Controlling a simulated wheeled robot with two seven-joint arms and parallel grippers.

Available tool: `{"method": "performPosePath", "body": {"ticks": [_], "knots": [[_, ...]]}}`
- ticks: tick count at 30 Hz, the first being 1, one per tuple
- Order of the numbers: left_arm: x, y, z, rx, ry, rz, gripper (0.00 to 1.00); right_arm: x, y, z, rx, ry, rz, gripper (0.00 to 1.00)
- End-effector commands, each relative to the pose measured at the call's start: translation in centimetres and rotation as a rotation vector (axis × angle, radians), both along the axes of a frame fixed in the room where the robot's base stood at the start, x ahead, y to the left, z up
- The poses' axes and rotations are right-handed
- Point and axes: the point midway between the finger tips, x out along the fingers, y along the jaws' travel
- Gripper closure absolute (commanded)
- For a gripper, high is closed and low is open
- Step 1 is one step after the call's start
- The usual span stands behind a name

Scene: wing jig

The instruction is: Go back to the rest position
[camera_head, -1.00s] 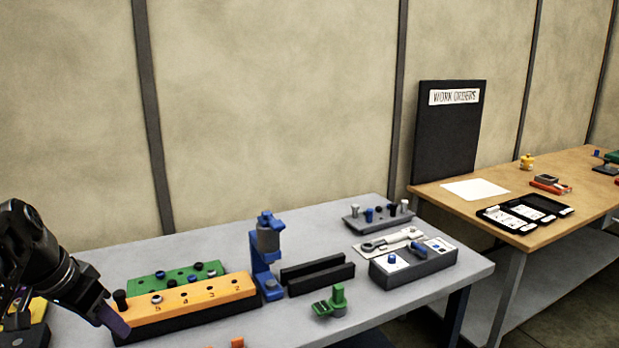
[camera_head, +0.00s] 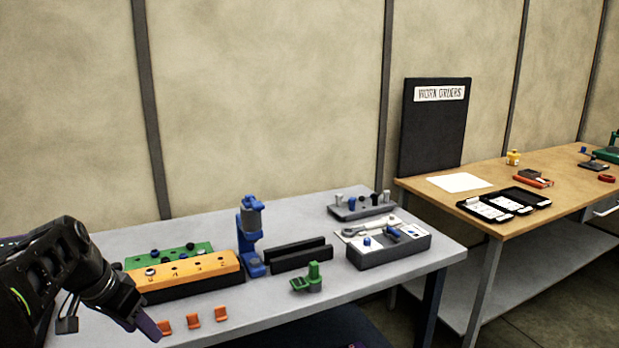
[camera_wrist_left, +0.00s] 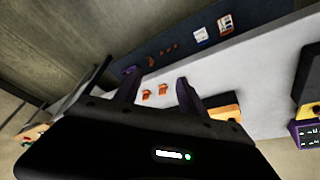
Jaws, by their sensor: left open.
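My left gripper (camera_head: 148,326) is at the lower left of the head view, in front of the orange block and left of the small orange brackets (camera_head: 193,321). In the left wrist view its two fingers (camera_wrist_left: 157,86) stand apart with nothing held between them. The orange brackets (camera_wrist_left: 155,93) show beyond the fingers there. The left arm comes in from the left edge and covers the table's left end. I do not make out my right gripper in either view.
The grey table (camera_head: 385,273) holds an orange numbered block (camera_head: 190,271), a green block (camera_head: 165,257), a blue stand (camera_head: 250,240), black rails (camera_head: 300,257), a green clamp (camera_head: 309,279) and a grey fixture box (camera_head: 388,249). A wooden table (camera_head: 470,183) stands at right.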

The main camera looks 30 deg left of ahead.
Motion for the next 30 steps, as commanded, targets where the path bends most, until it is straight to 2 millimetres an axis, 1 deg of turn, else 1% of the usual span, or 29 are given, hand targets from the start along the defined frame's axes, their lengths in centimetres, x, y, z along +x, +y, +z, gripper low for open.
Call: {"method": "performPosePath", "body": {"ticks": [1, 5, 8, 11, 14, 15, 17, 18, 20, 21, 22, 23, 24, 26, 27, 29, 30], "knots": [[0.9, -0.3, -1.2, -0.011, 0.006, -0.004, 0.52, 0.0, 0.0, 0.0, -0.001, 0.001, -0.001, 1.0], [3.5, -1.4, -4.4, -0.035, 0.02, -0.01, 0.52, 0.0, -0.1, 0.0, -0.001, 0.001, -0.002, 1.0], [5.8, -2.7, -7.5, -0.057, 0.033, -0.016, 0.52, 0.0, -0.1, 0.0, -0.001, 0.001, -0.002, 1.0], [8.2, -4.8, -11.4, -0.083, 0.049, -0.023, 0.52, 0.0, -0.1, 0.0, -0.001, 0.001, -0.001, 1.0], [11.0, -8.5, -16.6, -0.119, 0.073, -0.036, 0.52, 0.0, -0.1, 0.0, -0.001, 0.001, -0.002, 1.0], [12.0, -10.4, -19.0, -0.135, 0.085, -0.041, 0.52, 0.0, -0.1, 0.0, -0.001, 0.001, -0.002, 1.0], [13.1, -13.9, -22.6, -0.161, 0.104, -0.049, 0.52, 0.0, -0.1, 0.0, -0.001, 0.001, -0.002, 1.0], [13.6, -16.2, -24.8, -0.176, 0.115, -0.055, 0.52, 0.0, -0.1, 0.0, -0.001, 0.001, -0.002, 1.0], [13.9, -20.0, -28.1, -0.2, 0.133, -0.064, 0.52, 0.0, -0.1, 0.0, -0.001, 0.001, -0.002, 1.0], [13.8, -22.7, -30.1, -0.217, 0.145, -0.069, 0.52, 0.0, -0.1, 0.0, -0.001, 0.001, -0.002, 1.0], [13.6, -24.7, -31.6, -0.228, 0.154, -0.073, 0.52, 0.0, -0.1, 0.0, -0.001, 0.001, -0.002, 1.0], [13.1, -26.7, -33.0, -0.24, 0.165, -0.077, 0.52, 0.0, -0.1, 0.0, -0.001, 0.001, -0.002, 1.0], [12.4, -29.4, -34.8, -0.257, 0.178, -0.084, 0.52, 0.0, -0.1, 0.0, -0.001, 0.001, -0.002, 1.0], [10.8, -33.4, -37.2, -0.281, 0.2, -0.091, 0.52, 0.0, -0.1, 0.0, -0.001, 0.001, -0.002, 1.0], [9.5, -36.0, -38.6, -0.297, 0.214, -0.096, 0.52, 0.0, -0.1, 0.0, -0.001, 0.001, -0.002, 1.0], [7.2, -39.5, -40.3, -0.32, 0.235, -0.1, 0.52, 0.0, -0.1, 0.0, -0.001, 0.001, -0.001, 1.0], [5.6, -41.5, -41.1, -0.334, 0.249, -0.102, 0.52, 0.0, -0.1, 0.0, -0.001, 0.001, -0.002, 1.0]]}}
